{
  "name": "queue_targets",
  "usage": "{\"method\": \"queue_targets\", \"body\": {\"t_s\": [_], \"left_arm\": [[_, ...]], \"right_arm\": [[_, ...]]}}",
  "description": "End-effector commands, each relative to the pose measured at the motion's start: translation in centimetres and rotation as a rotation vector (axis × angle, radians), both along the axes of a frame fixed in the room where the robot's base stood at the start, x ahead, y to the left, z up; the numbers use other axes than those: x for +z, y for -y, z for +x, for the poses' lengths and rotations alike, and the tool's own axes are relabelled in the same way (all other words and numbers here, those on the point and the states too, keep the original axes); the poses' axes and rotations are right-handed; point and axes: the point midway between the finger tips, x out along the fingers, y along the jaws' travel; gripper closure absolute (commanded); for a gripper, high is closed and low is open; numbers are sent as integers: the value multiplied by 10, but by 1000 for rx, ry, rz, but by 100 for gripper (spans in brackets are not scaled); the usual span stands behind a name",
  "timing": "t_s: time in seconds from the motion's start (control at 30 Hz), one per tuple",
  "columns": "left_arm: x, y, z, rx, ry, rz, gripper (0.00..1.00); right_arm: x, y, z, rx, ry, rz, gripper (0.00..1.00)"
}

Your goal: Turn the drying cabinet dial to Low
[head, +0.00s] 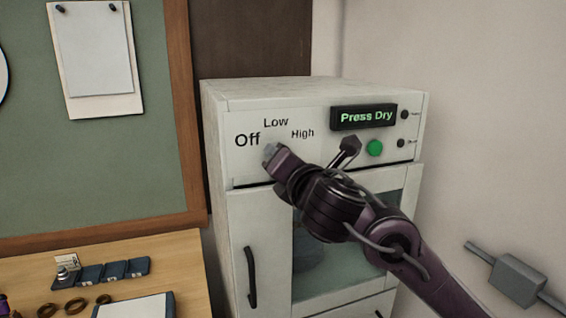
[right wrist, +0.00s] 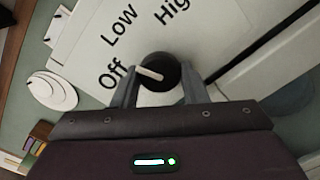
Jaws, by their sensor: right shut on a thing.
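The drying cabinet (head: 238,172) stands against the wall, with the labels Off, Low and High on its upper left panel. The dial (right wrist: 165,68) is a round black knob with a white pointer, seen in the right wrist view. The pointer's outer end lies on the side of the Off label (right wrist: 110,76), angled slightly toward Low (right wrist: 118,27). My right gripper (head: 270,153) is at the dial, and its fingers (right wrist: 160,92) are shut on the knob from both sides. In the head view the gripper hides the dial. My left gripper is not in view.
A lit display (head: 364,116) reads "Press Dry", above a green button (head: 375,148). The cabinet door has a black handle (head: 251,277) and a window. A wooden bench (head: 187,265) with small parts is at lower left. A green board (head: 90,165) hangs above it.

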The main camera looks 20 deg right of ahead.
Motion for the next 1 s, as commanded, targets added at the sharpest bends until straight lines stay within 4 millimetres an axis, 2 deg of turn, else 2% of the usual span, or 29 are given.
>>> {"method": "queue_targets", "body": {"t_s": [0.4, 1.0], "left_arm": [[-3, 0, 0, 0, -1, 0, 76], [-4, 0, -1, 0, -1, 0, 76]], "right_arm": [[0, -1, 0, 0, -10, 261, 83], [0, 0, 0, -1, -13, 328, 83]]}}
